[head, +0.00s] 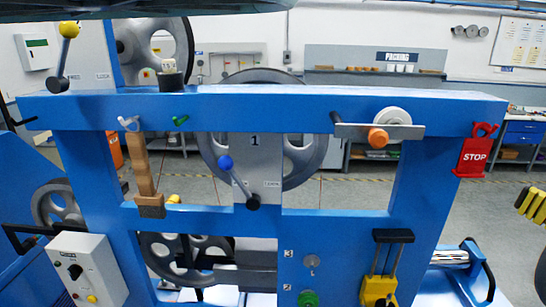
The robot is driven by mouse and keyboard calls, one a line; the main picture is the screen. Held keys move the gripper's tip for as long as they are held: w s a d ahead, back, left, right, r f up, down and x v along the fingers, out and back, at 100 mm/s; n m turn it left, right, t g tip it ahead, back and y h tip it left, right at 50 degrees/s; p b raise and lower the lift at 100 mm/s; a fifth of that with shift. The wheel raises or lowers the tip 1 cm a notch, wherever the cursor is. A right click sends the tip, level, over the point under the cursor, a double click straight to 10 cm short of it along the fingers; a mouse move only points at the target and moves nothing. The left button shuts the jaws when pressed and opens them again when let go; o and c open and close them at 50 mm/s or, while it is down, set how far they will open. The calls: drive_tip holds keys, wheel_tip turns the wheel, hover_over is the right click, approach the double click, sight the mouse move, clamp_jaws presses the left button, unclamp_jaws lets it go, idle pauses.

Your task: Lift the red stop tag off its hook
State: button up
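The red stop tag (474,154) hangs at the right end of the blue frame's top beam (300,108). It has white STOP lettering and a red loop at its top. It hangs about upright against the frame's right side. Its hook is not clearly visible behind the loop. I cannot make out my gripper in the head view.
A metal bar with an orange knob (378,138) sticks out left of the tag. A wooden-handled brush (146,180) hangs at left. Grey floor (345,190) shows behind the frame.

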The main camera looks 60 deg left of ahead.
drive_tip(key=s+a+n+g, duration=0.1)
drive_tip(key=a, duration=0.1)
drive_tip(key=b, duration=0.5)
approach(478, 149)
drive_tip(key=p+x, duration=0.1)
drive_tip(key=x, duration=0.2)
drive_tip(key=p+x, duration=0.2)
drive_tip(key=x, duration=0.1)
drive_tip(key=p+x, duration=0.2)
drive_tip(key=x, duration=0.1)
drive_tip(key=shift+s+f, duration=0.1)
drive_tip(key=shift+f, duration=0.15)
drive_tip(key=shift+w+a+f+p, duration=0.2)
drive_tip(key=shift+w+a+p, duration=0.25)
drive_tip(key=shift+a+p, duration=0.15)
drive_tip(key=c, duration=1.3)
drive_tip(key=shift+r, duration=0.45)
drive_tip(key=shift+s+d+b, duration=0.15)
drive_tip(key=shift+d+b, duration=0.2)
drive_tip(key=shift+d, duration=0.05)
